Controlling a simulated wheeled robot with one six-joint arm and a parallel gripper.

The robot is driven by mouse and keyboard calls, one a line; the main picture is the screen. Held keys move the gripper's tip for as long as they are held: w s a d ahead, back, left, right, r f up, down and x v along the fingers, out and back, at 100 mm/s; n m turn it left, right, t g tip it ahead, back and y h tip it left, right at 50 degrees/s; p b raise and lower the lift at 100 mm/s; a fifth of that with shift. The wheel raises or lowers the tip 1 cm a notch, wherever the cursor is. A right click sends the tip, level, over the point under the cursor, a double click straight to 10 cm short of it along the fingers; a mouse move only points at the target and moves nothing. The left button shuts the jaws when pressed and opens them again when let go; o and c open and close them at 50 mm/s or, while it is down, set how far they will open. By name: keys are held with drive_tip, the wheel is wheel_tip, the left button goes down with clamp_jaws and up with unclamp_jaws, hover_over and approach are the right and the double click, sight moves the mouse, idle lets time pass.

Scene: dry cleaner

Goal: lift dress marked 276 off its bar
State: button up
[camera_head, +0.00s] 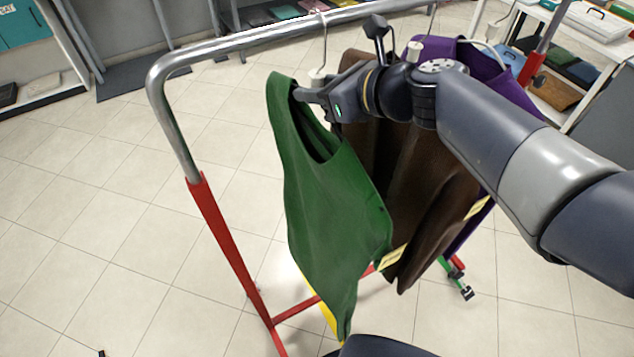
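A green sleeveless dress (325,205) hangs at the left of the row on the chrome bar (250,38). A brown garment (412,170) hangs just right of it, and a purple one (515,88) lies behind that. The hanger's hook is still over the bar.
The rail's red post (228,240) stands at the left, with a red foot bar below. My arm crosses the right side in front of the brown and purple garments. A white shelf table (600,35) stands at the back right. The tiled floor at left is clear.

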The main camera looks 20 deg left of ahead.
clamp_jaws()
drive_tip(key=shift+r, duration=0.15)
idle(0.4)
